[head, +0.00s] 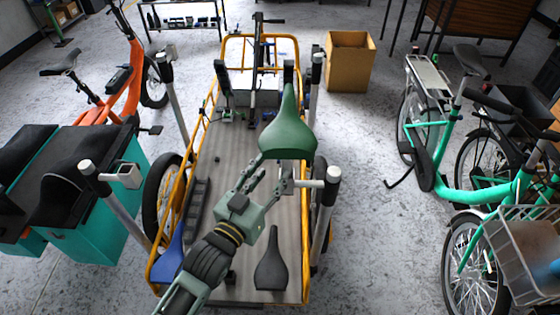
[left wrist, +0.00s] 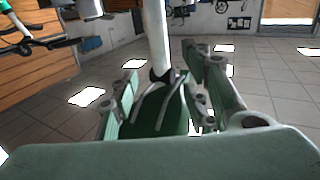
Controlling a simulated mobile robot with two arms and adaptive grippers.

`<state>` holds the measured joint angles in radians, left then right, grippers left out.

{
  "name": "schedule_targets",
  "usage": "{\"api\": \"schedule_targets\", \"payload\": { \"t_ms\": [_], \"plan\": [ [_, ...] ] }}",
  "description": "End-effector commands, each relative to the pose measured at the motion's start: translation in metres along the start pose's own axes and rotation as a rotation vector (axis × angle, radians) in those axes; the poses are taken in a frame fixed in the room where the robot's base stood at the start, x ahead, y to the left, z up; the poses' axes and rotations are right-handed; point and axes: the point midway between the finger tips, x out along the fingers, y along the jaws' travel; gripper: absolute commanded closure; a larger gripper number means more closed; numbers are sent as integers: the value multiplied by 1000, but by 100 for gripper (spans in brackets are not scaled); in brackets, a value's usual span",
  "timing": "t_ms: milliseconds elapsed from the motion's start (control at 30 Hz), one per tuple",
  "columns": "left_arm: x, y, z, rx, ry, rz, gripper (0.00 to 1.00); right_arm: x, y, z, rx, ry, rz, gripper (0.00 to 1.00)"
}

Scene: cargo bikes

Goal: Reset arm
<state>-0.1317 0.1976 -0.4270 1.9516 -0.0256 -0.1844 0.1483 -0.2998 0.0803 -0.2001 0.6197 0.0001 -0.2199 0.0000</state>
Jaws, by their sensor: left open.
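My left gripper (head: 270,177) reaches in from the bottom of the head view over the cargo bike bed (head: 235,165). Its jaws are open. A green saddle (head: 288,135) shows just beyond the fingertips in the head view. In the left wrist view, the open fingers (left wrist: 165,95) stand either side of the green saddle (left wrist: 160,115), with its rails and a white post (left wrist: 156,35) showing. I cannot tell whether the fingers touch it. My right gripper is not in view.
Upright grey posts (head: 322,220) flank the bed. A loose black saddle (head: 271,264) and a blue saddle (head: 170,262) lie at its near end. A teal bike (head: 455,195) stands at right, an orange bike (head: 125,85) at left. A cardboard box (head: 349,66) stands behind.

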Motion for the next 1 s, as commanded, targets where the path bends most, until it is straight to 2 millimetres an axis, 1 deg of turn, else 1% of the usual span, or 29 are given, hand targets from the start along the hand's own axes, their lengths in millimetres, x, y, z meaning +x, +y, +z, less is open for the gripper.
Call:
{"api": "schedule_targets", "payload": {
  "t_ms": [33,200,433,500,567,667,700,767,800,867,900,967,1000],
  "plan": [
    [-9,0,1,-1,-1,0,57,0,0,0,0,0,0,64],
    [-26,0,0,0,1,-1,57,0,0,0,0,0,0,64],
    [-30,0,0,0,2,-1,57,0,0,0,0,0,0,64],
    [-30,-2,6,0,-10,-4,57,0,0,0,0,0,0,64],
    [-29,-5,20,-1,-37,-11,57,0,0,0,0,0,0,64],
    [-31,-14,68,-2,-124,-34,57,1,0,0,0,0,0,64],
    [-34,-19,94,-3,-172,-46,57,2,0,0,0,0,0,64],
    [-41,-27,138,-5,-252,-66,57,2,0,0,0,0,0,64],
    [-48,-32,168,-7,-309,-79,57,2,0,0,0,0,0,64],
    [-62,-38,212,-11,-393,-98,57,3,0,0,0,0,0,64],
    [-73,-42,240,-14,-449,-110,57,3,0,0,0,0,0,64],
    [-92,-46,282,-20,-534,-125,57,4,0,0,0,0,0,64],
    [-108,-47,309,-24,-590,-135,57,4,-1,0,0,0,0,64]
  ]
}}
